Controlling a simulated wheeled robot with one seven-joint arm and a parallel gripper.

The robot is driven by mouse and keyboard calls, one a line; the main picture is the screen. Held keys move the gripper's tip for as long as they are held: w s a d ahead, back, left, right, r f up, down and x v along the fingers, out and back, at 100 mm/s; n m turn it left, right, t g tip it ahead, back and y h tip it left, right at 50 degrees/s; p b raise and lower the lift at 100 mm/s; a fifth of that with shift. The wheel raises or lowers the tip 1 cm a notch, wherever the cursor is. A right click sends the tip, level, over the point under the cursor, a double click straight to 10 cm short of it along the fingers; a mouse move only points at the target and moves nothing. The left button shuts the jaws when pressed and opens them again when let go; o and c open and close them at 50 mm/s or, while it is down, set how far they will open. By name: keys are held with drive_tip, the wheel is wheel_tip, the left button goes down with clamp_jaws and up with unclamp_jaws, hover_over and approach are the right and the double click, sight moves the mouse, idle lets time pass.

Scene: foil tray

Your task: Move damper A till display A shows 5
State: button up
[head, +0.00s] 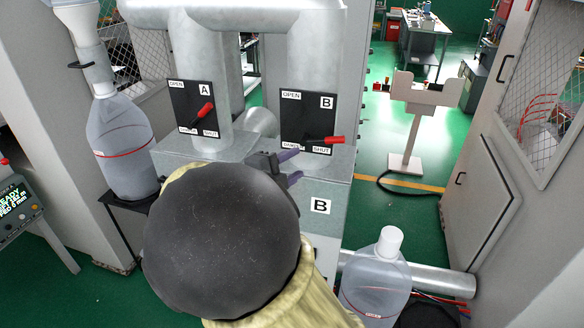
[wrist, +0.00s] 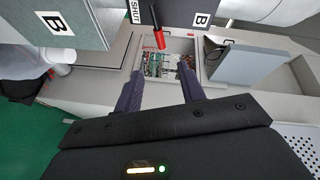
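Damper A is a black plate (head: 186,98) on the left duct in the head view. Its red-tipped lever (head: 206,110) points up and to the right from a pivot near the plate's bottom. Damper B's plate (head: 303,112) is on the right duct, its red-tipped lever (head: 334,140) lying nearly level to the right. My gripper (head: 297,164) is open and empty, just below damper B's plate and apart from both levers. In the wrist view, a red handle (wrist: 159,38) shows beyond the open fingers (wrist: 161,72). I cannot identify a display marked A.
A panel with a small lit screen (head: 14,200) stands at far left. A clear bottle (head: 122,145) stands left of the ducts, another (head: 376,280) at front right. A cabinet (head: 505,190) stands at right.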

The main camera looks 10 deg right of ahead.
drive_tip(key=shift+w+f, duration=0.1)
drive_tip(key=shift+w, duration=0.05)
drive_tip(key=c, duration=0.6)
drive_tip(key=shift+w+d+f+n+y, duration=0.2)
drive_tip(key=shift+w+d+n+y, duration=0.1)
drive_tip(key=shift+n, duration=0.1)
clamp_jaws()
wheel_tip(320, 180, down, 9)
drive_tip(key=w+d+n+y, duration=0.1)
drive_tip(key=d+n+y, duration=0.1)
drive_tip(key=n+y, duration=0.85)
drive_tip(key=s+d+f+n+g, duration=0.2)
drive_tip(key=s+n+g, duration=0.1)
drive_tip(key=s, duration=0.3)
drive_tip(key=s+d+f+n+g+y, duration=0.1)
drive_tip(key=s+f+n+g, duration=0.1)
drive_tip(key=s+n, duration=0.3)
drive_tip(key=s+d+f+n+g, duration=0.2)
drive_tip(key=s+f+n+g, duration=0.1)
drive_tip(key=s, duration=0.5)
drive_tip(key=shift+s+d+n+g, duration=0.2)
drive_tip(key=shift+d+n+g, duration=0.25)
drive_tip(key=shift+n, duration=0.4)
drive_tip(key=shift+a+f, duration=0.1)
